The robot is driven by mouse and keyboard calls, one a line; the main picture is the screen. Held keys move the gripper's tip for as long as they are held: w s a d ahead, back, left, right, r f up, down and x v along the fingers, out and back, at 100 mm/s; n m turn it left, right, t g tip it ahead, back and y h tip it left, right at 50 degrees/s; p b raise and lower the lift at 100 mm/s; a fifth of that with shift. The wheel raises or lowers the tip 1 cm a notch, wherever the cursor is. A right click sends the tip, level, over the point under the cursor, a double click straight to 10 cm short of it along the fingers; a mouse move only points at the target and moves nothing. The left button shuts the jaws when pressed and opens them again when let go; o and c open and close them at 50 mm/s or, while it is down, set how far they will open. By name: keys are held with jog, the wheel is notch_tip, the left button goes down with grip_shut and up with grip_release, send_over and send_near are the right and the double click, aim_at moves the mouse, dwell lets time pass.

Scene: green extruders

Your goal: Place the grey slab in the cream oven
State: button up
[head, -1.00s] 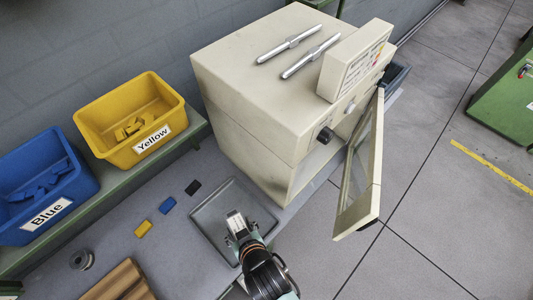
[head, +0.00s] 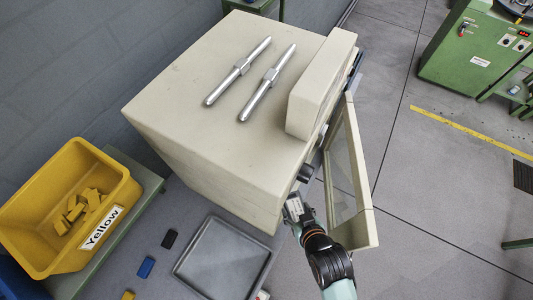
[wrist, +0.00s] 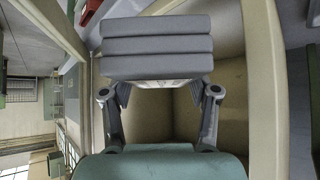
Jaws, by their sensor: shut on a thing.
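The grey slab (wrist: 157,47) has a ribbed surface and fills the upper middle of the wrist view. My gripper (wrist: 160,88) is shut on it, with one finger at each side. In the head view my gripper (head: 296,206) is at the front of the cream oven (head: 215,110), between its body and the open door (head: 358,180). I cannot clearly make out the slab there. The wrist view shows the oven's beige inside (wrist: 155,115) behind the slab, partly hidden by the slab and my gripper.
Two metal rods (head: 240,70) (head: 268,82) lie on the oven top. Blue (head: 146,267) and black (head: 169,239) pieces lie near the yellow bin (head: 70,200). The open door stands close to my arm's right.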

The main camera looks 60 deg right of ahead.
jog(key=shift+w+d, duration=0.15)
jog(key=w+d+b, duration=0.1)
jog(key=w+d, duration=0.3)
jog(key=w, duration=0.1)
jog(key=w+d+f, duration=0.1)
jog(key=w+d, duration=0.3)
jog(key=w+d+b, duration=0.1)
jog(key=w+d, duration=0.3)
jog(key=w, duration=0.1)
jog(key=shift+w+d+f+b, duration=0.25)
jog(key=shift+w+b, duration=0.1)
jog(key=shift+s+a+f, duration=0.2)
jog(key=shift+f, duration=0.15)
notch_tip(320, 180, down, 5)
jog(key=shift+w+d+r+b, duration=0.1)
jog(key=shift+b, duration=0.85)
jog(key=shift+w, duration=0.1)
jog(key=shift+d, duration=0.15)
